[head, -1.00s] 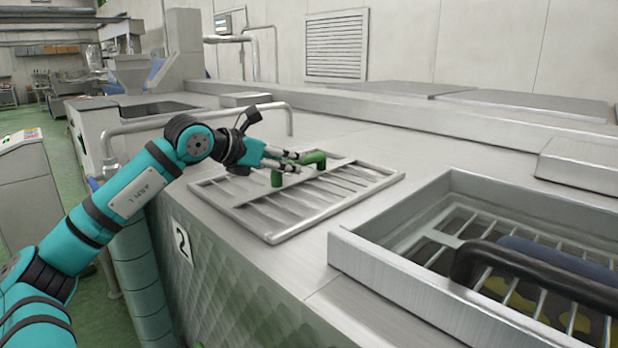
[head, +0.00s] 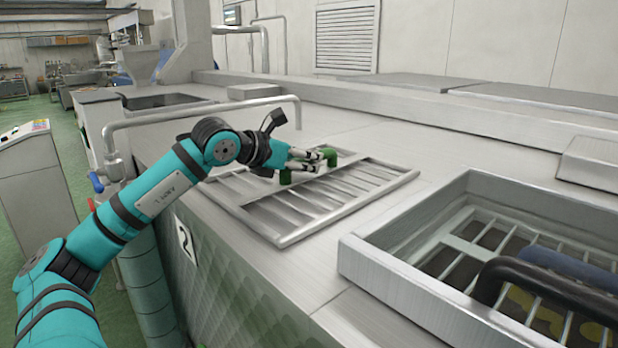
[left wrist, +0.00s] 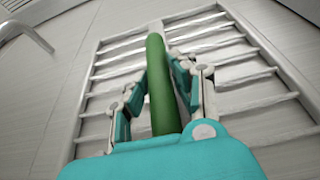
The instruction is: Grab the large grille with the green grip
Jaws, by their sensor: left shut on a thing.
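The large grille (head: 345,205) is a flat metal frame with several bars. It lies on the steel machine top, and its green grip (head: 331,155) stands up from the middle. My left gripper (head: 318,160) is at the grip with its fingers closed around it, hiding part of it. In the left wrist view the green grip (left wrist: 160,85) runs between the two fingers (left wrist: 160,95), with the grille bars (left wrist: 225,45) beneath. I cannot see clear lift of the grille off the top. My right gripper is not in view.
An open steel well (head: 365,250) with a barred grille and black handle (head: 545,285) is at the right. A bent pipe rail (head: 200,112) runs behind my left arm. A number 2 plate (head: 185,240) is on the machine's front. The top behind the grille is mostly clear.

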